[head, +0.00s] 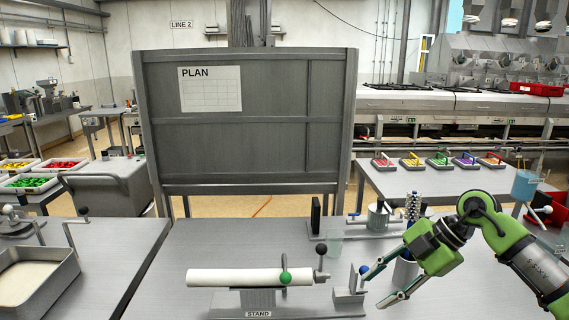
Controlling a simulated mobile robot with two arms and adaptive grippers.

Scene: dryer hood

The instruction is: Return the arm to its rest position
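My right arm is green and dark grey and comes in from the right edge of the head view. Its gripper (376,286) reaches left and down over the right part of the grey table. The two fingers are spread apart, with nothing seen between them. The fingertips are close to a small grey bracket (349,296) at the right end of the stand; I cannot tell whether they touch it. My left arm and gripper do not show.
A white tube (235,277) lies on the stand (258,301), with a green ball (285,277) and a black-knobbed lever (321,262) at its right. A tray (40,280) sits at left. A grey board (250,120) rises beyond the table.

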